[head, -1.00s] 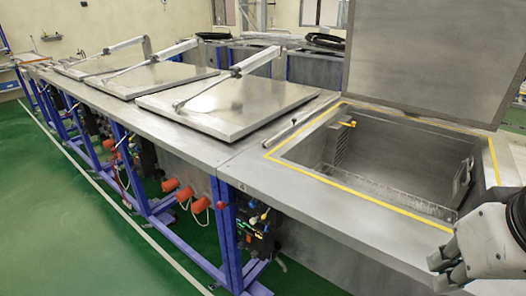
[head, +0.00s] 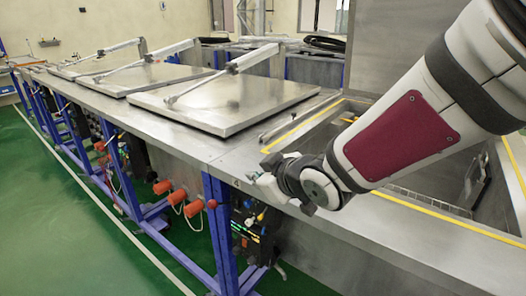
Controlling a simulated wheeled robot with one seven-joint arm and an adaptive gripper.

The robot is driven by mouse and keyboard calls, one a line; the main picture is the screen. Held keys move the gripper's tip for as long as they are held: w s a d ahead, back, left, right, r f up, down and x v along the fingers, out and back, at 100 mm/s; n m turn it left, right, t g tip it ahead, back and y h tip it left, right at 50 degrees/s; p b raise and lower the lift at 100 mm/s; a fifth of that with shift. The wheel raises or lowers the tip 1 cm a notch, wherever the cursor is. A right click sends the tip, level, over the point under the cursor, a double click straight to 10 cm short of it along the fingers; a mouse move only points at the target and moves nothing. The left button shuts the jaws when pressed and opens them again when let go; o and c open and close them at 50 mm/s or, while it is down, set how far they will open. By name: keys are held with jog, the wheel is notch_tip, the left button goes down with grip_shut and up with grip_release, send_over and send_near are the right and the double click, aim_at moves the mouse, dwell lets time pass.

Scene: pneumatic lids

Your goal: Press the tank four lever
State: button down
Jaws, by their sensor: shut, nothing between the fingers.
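My gripper (head: 262,180) is shut and empty at the front edge of the steel bench, its tips pointing left and down. A cluster of small valves and levers (head: 250,218) with blue, yellow and red parts sits under the bench edge, just below my gripper. I cannot tell which of them is the tank four lever. A small mark (head: 236,182) shows on the bench edge left of my gripper. The open tank (head: 470,185) with a yellow-edged rim lies at the right, partly hidden by my arm. Contact between gripper and lever cannot be made out.
A closed steel lid (head: 225,98) with a lever arm lies on the bench left of the open tank, with more lids beyond. The raised lid (head: 400,35) stands behind my arm. Orange plugs (head: 180,197) and blue frame legs (head: 218,235) are below. The green floor is clear at left.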

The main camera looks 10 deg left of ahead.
jog(key=a+f+n+y+b, duration=0.1)
jog(key=a+f+n+y, duration=0.1)
jog(key=a, duration=0.6)
jog(key=shift+s+f+g+y, duration=0.3)
jog(key=shift+f+g+y, duration=0.1)
jog(key=shift+y, duration=0.2)
jog(key=w+a+f+b, duration=0.1)
jog(key=w+a+f, duration=0.4)
jog(key=w+f, duration=0.1)
jog(key=shift+w+a+f+b, duration=0.2)
jog(key=shift+a+f+b, duration=0.15)
jog(key=shift+f, duration=0.5)
jog(key=shift+a, duration=0.1)
jog(key=shift+s+a+f+n+b, duration=0.1)
jog(key=shift+s+f+n+b, duration=0.2)
jog(key=shift+b, duration=0.55)
